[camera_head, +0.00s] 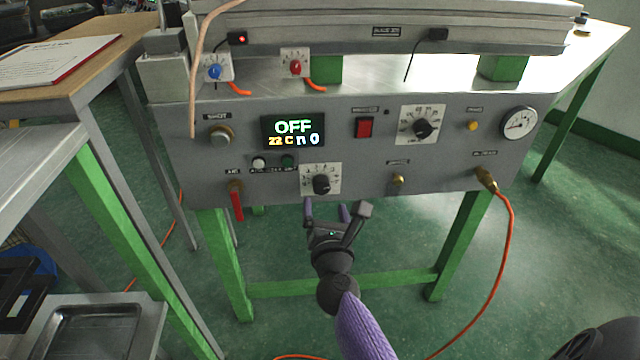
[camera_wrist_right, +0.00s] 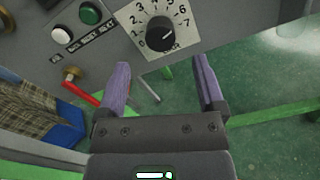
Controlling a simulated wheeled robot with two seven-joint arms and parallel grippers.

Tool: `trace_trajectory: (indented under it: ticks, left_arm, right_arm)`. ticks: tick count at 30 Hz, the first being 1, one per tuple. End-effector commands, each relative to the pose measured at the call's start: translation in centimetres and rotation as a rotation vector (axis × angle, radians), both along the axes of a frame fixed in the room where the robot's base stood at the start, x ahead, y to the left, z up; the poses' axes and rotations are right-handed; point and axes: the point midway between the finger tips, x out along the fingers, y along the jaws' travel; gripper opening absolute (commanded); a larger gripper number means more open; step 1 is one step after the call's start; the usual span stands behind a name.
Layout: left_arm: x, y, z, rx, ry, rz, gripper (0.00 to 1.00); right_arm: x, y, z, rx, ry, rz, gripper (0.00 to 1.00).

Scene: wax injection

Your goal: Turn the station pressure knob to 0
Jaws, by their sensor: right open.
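The station pressure knob (camera_head: 321,184) is a black dial on a white scale plate, low on the grey station panel (camera_head: 270,190). In the right wrist view the knob (camera_wrist_right: 160,31) shows close, with scale numbers from 0 at left to 7 at right. A pale mark on the knob appears to point right, toward the high numbers; the exact reading is unclear. My right gripper (camera_head: 326,209) is open and empty, just below and in front of the knob. Its two purple fingers (camera_wrist_right: 161,72) are apart, with the knob beyond the gap between them. My left gripper is out of view.
The panel also has a larger dial (camera_head: 422,128), a red switch (camera_head: 364,127), a display reading OFF (camera_head: 293,131), a round gauge (camera_head: 519,122) and a red-handled valve (camera_head: 237,203). An orange hose (camera_head: 509,240) hangs at right. Space below the panel is open between green legs.

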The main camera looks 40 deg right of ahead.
Motion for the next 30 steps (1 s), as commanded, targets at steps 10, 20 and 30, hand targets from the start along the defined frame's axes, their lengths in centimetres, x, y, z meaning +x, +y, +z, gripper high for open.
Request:
trace_trajectory:
  ticks: [10, 20, 30]
  left_arm:
    - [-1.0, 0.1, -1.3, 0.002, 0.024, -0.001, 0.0]
    - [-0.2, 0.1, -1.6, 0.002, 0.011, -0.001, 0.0]
    - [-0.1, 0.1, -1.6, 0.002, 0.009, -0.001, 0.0]
  right_arm:
    - [5.3, -3.1, -0.3, -0.006, 0.006, 0.003, 0.87]
    - [5.7, -3.3, -0.1, -0.007, 0.006, 0.003, 0.85]
    - [5.6, -3.3, -0.1, -0.007, 0.006, 0.003, 0.13]
